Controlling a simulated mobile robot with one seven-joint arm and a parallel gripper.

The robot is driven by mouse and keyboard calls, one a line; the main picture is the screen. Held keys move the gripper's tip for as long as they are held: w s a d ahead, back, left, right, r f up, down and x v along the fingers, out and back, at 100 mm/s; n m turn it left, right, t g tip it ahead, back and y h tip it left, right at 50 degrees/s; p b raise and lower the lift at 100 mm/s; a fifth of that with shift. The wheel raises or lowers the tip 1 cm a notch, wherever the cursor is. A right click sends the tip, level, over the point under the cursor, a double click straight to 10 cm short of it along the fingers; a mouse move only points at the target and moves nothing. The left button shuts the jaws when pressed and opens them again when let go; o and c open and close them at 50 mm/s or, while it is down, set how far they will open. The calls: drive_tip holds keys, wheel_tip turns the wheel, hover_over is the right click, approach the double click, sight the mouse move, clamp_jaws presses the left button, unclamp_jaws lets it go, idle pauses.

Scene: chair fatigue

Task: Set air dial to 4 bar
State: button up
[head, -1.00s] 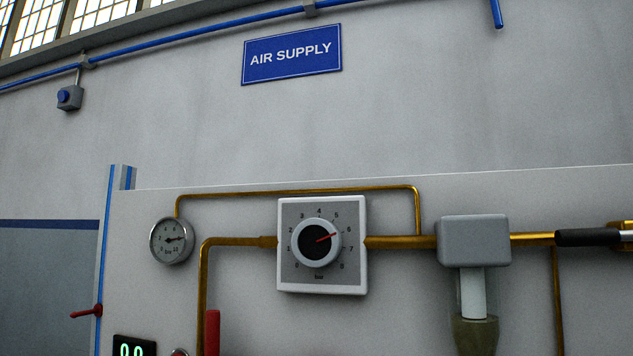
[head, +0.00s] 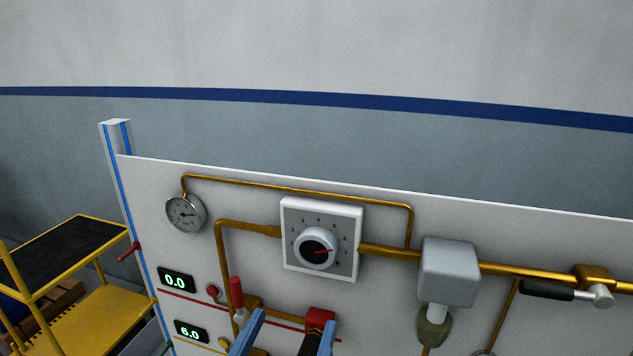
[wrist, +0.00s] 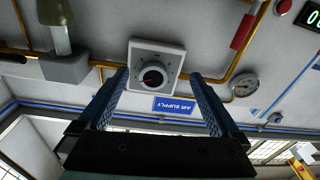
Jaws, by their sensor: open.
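The air dial (head: 317,248) is a round knob with a white rim, black face and red pointer on a square white plate (head: 347,262) marked "bar". The pointer aims right, near the 6 mark; the numerals are small now. My gripper (head: 293,318) is open and empty, its two blue fingers low in the head view, below the dial. In the wrist view, the plate shows upside down and the dial (wrist: 153,77) lies between the lines of the fingers (wrist: 158,75), farther off and not touched.
Brass pipes (head: 385,250) run from both sides of the plate. A round gauge (head: 185,212) is upper left; displays read 0.0 (head: 176,281) and 6.0 (head: 190,331). A grey filter (head: 449,272) is right. A red-handled valve (head: 236,292) stands beside my left finger, a red-topped part (head: 319,320) by the right.

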drive_tip(key=p, duration=0.7)
approach(314, 252)
drive_tip(key=s+a+g+p, duration=0.1)
drive_tip(key=p, duration=0.1)
drive_tip(key=shift+n+h, duration=0.4)
drive_tip(key=p+x, duration=0.1)
drive_tip(key=x, duration=0.2)
drive_tip(key=p+x, duration=0.2)
drive_tip(key=x, duration=0.2)
drive_tip(key=p+x, duration=0.1)
drive_tip(key=x, duration=0.2)
drive_tip(key=shift+w+d+r+p, duration=0.1)
drive_tip(key=shift+w+r+p, duration=0.2)
drive_tip(key=shift+w+p, duration=0.1)
drive_tip(key=shift+x, duration=0.8)
drive_tip(key=shift+f, duration=0.15)
drive_tip(key=c, duration=1.4)
